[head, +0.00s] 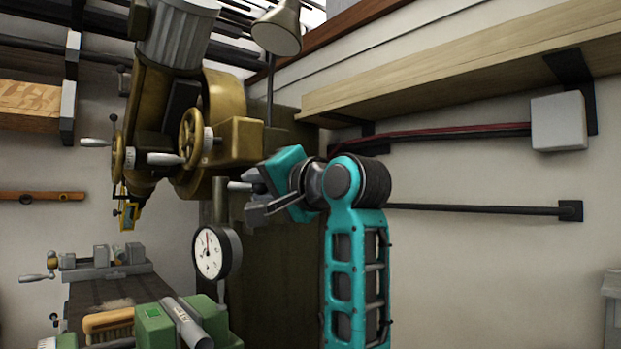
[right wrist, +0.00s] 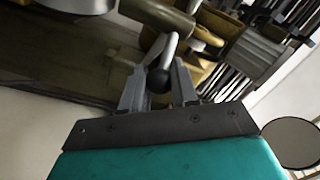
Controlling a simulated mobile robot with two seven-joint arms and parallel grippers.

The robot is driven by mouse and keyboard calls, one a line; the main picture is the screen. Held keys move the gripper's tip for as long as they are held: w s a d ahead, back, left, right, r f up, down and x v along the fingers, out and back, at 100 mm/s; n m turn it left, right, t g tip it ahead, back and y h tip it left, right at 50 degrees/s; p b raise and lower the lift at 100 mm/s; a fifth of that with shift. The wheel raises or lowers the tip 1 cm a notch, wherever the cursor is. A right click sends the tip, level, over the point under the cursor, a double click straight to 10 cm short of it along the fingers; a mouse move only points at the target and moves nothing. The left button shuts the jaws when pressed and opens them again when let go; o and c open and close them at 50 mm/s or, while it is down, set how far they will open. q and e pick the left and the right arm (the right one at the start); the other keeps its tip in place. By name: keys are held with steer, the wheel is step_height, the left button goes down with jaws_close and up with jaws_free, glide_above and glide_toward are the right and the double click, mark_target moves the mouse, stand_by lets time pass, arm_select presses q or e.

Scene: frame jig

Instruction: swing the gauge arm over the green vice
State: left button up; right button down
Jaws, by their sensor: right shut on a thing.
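The gauge arm shows in the head view as a vertical olive post (head: 221,200) with a short grey handle (head: 238,186) sticking out to the right. A round white dial gauge (head: 208,253) hangs at its lower end. My right gripper (head: 254,197) is shut on the handle; in the right wrist view the grey handle (right wrist: 167,50) with its dark ball end (right wrist: 158,80) lies between the fingers. The green vice (head: 155,325) is at the bottom left, below and left of the dial. My left gripper is not in view.
A large olive milling machine head (head: 215,95) with handwheels stands above and left of my gripper. A worn machine table (head: 110,290) lies lower left, with a wooden brush (head: 107,322) near the vice. A wooden shelf (head: 450,75) runs along the right wall.

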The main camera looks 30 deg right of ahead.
steer(key=shift+y, duration=0.3)
steer(key=w+a, duration=0.1)
steer(key=a, duration=0.1)
steer(key=w+a, duration=0.1)
steer(key=a, duration=0.2)
steer(key=w+a, duration=0.1)
steer(key=a, duration=0.1)
steer(key=shift+w+a+f+p, duration=0.3)
steer(key=shift+a, duration=0.1)
steer(key=c, duration=1.2)
jaws_free()
steer(key=o, duration=0.3)
steer(key=shift+a+r, duration=0.15)
steer(key=shift+a, duration=0.05)
steer(key=shift+d, duration=0.25)
steer(key=shift+s, duration=0.1)
